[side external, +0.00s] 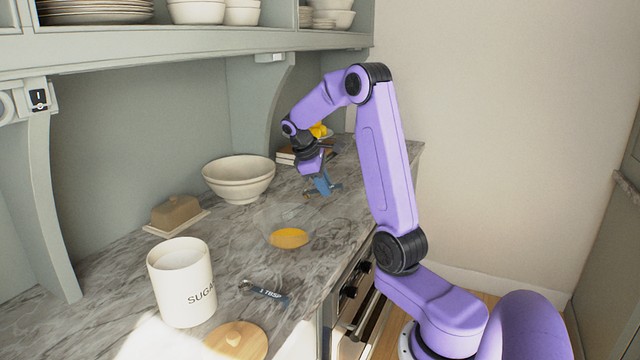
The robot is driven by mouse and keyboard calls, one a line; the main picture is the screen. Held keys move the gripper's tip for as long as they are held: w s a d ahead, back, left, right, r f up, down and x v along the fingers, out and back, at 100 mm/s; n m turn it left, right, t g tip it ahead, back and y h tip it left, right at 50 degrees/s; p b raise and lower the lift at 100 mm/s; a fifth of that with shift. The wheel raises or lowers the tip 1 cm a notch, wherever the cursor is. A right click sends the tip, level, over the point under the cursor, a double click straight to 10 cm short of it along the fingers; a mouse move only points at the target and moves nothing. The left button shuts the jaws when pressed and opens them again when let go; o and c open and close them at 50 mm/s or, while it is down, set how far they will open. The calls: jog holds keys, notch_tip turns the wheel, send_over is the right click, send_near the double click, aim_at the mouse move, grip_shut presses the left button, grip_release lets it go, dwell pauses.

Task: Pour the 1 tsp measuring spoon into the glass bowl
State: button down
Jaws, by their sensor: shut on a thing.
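My gripper (323,184) points down above the marble counter, up and to the right of the glass bowl. It is shut on a small dark blue-grey thing (336,188), which looks like the measuring spoon. Its label cannot be read, and I cannot tell whether it holds anything. The clear glass bowl (268,226) stands on the counter, with a yellow-orange content at its bottom. The bowl's walls are faint. The gripper and spoon are apart from the bowl.
A blue-grey spoon marked 1 TBSP (264,291) lies at the front. The sugar canister (182,285), a round wooden lid (238,342), a butter dish (175,213) and stacked cream bowls (239,180) stand around. Books (287,155) lie behind the gripper. Shelves overhang the back.

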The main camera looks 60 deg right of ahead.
dwell(0.3)
jog(key=y, duration=0.1)
jog(key=d+r+t+y, duration=0.1)
jog(key=shift+s+t+y, duration=0.25)
jog(key=shift+t+y, duration=0.05)
jog(key=shift+d+r+t+y, duration=0.1)
jog(key=shift+r+t+y, duration=0.4)
jog(key=shift+y, duration=0.5)
